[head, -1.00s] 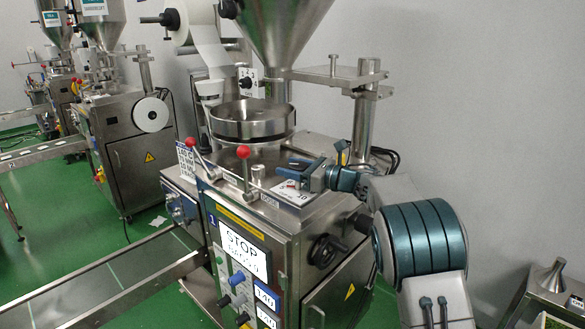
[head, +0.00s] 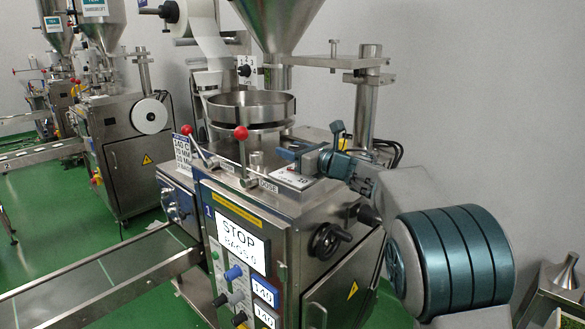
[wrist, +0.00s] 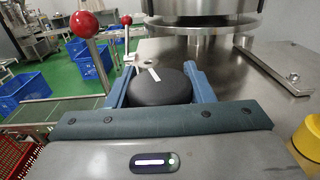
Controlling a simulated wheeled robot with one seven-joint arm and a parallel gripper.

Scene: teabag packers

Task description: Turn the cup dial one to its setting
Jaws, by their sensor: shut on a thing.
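The cup dial is a black round knob (wrist: 158,86) with a white pointer line, on top of the machine. In the wrist view it sits between the two blue fingers of my gripper (wrist: 157,88), one on each side and close against it. In the head view my gripper (head: 300,157) is over the white dial plate (head: 292,180), where a "10" can be read at the near edge. The gripper hides the knob there, and most of the scale is covered.
Two red-ball levers (head: 241,133) stand left of the dial. The round steel pan (head: 252,112) and hopper are behind it, and a steel post (head: 365,112) rises at the right. A black handwheel (head: 330,241) is on the machine's side. A yellow part (wrist: 309,138) is close at right.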

